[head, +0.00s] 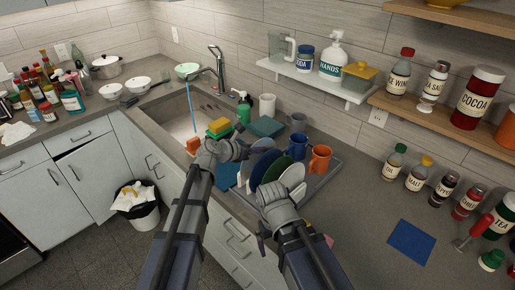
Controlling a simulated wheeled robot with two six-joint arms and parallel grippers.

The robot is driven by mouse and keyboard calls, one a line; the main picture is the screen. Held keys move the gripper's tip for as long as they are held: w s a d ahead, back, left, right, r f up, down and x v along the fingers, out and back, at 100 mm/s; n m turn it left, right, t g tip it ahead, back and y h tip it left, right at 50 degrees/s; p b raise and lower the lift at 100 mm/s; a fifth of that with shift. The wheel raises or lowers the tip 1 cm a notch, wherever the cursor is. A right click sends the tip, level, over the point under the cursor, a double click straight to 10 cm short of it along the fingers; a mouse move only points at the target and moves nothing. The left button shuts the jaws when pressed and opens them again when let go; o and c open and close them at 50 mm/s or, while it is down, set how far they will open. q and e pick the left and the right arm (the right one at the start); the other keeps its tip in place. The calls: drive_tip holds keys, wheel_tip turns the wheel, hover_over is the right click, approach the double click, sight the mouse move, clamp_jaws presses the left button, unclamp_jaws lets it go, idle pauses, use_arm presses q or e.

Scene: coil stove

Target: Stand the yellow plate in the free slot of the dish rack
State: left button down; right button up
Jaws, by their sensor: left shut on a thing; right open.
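The dish rack (322,184) is a grey tray on the counter, with several plates standing in it: a white plate (247,168), a dark blue plate (263,167), a green plate (277,167) and another white plate (293,175). I cannot make out a yellow plate or a free slot clearly; my arms cover part of the rack. My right gripper (272,190) is open, over the rack's near side.
Blue (299,146) and orange (320,158) mugs stand at the rack's right.

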use_arm(q)
drive_tip(key=shift+f+b, duration=1.3)
drive_tip(key=shift+f, duration=0.05)
drive_tip(key=c, duration=0.7)
unclamp_jaws()
drive_tip(key=p+v, duration=0.3)
drive_tip(key=v, duration=0.4)
drive_tip(key=shift+s+a+r, duration=0.2)
drive_tip(key=shift+s+a, duration=0.05)
drive_tip(key=shift+s, duration=0.05)
